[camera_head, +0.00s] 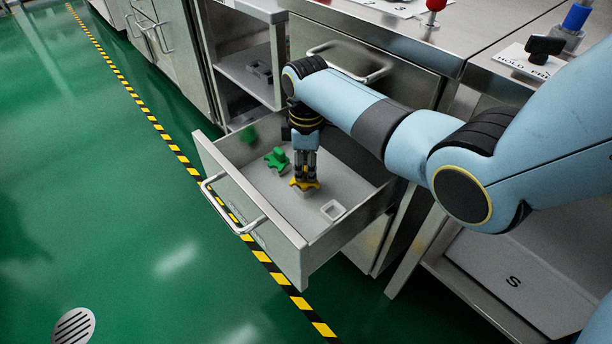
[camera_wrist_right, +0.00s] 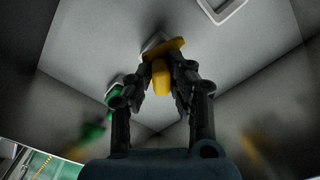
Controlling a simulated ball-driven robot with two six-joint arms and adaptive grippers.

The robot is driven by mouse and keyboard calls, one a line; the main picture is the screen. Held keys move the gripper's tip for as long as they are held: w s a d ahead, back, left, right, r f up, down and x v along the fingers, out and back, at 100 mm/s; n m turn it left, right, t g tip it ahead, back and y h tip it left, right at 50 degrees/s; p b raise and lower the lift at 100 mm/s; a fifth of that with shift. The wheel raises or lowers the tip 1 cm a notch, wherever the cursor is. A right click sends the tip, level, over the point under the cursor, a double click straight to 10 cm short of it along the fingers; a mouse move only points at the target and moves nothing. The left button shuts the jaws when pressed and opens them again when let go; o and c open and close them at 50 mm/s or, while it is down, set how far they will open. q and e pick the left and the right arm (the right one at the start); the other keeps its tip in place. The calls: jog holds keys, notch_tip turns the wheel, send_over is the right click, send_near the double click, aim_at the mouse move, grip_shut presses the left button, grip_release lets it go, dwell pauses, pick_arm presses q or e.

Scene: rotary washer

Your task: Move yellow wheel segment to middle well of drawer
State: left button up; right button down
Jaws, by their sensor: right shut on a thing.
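The yellow wheel segment (camera_head: 304,184) is at the tips of my right gripper (camera_head: 305,177), inside the open drawer (camera_head: 245,195). In the right wrist view the yellow segment (camera_wrist_right: 163,75) sits between the fingers of my right gripper (camera_wrist_right: 160,90), which are shut on it. A pale square rim (camera_wrist_right: 150,45) shows partly behind the segment, so the segment is over or at the middle well; its exact height is unclear. A green segment (camera_head: 277,158) lies at the left well, and it also shows in the right wrist view (camera_wrist_right: 113,92). My left gripper is not in view.
An empty square well (camera_head: 332,210) is at the right in the drawer. The drawer's walls stand close around my gripper. A steel counter (camera_head: 400,30) with a red-knobbed part (camera_head: 433,12) is behind. An open shelf (camera_head: 245,80) is at the back left.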

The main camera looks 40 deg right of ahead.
aim_at(306, 166)
jog(key=shift+s+f+b, duration=0.1)
jog(key=shift+f+b, duration=0.2)
jog(key=shift+f, duration=0.55)
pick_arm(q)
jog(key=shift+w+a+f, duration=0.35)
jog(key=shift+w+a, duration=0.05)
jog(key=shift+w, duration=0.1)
pick_arm(e)
jog(key=c, duration=1.2)
grip_release()
notch_tip(306, 166, up, 7)
jog(key=p, duration=0.3)
jog(key=shift+r, duration=0.35)
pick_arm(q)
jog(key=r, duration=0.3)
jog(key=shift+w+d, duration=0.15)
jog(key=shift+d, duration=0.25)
